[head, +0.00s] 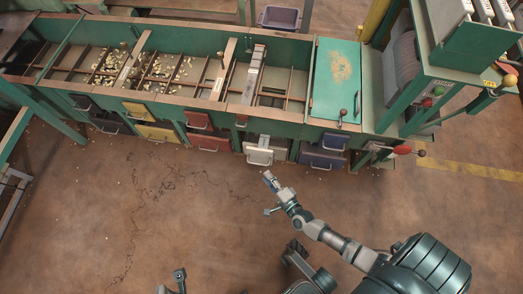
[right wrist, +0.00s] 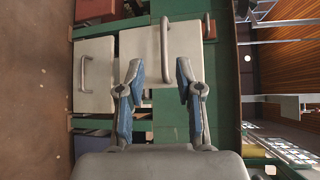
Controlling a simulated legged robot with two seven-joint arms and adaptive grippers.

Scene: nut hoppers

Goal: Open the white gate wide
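The white gate (head: 264,142) is on the front of the green hopper bench, between red and blue gates. It fills the upper middle of the right wrist view (right wrist: 150,55), with a grey bar handle (right wrist: 164,40) on its face. My right gripper (head: 268,180) is in front of and below the gate in the head view. In the right wrist view its two blue-padded fingers (right wrist: 160,72) are apart, with nothing held between them. The handle is just beyond the fingertips. Part of my left gripper (head: 180,277) shows at the bottom edge; its state is unclear.
A white lower bin front (right wrist: 95,75) with its own handle is beside the gate. Red gates (head: 198,121) and a blue gate (head: 322,158) flank it. A red-handled lever (head: 402,150) sticks out at right. The brown floor (head: 110,215) in front is clear.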

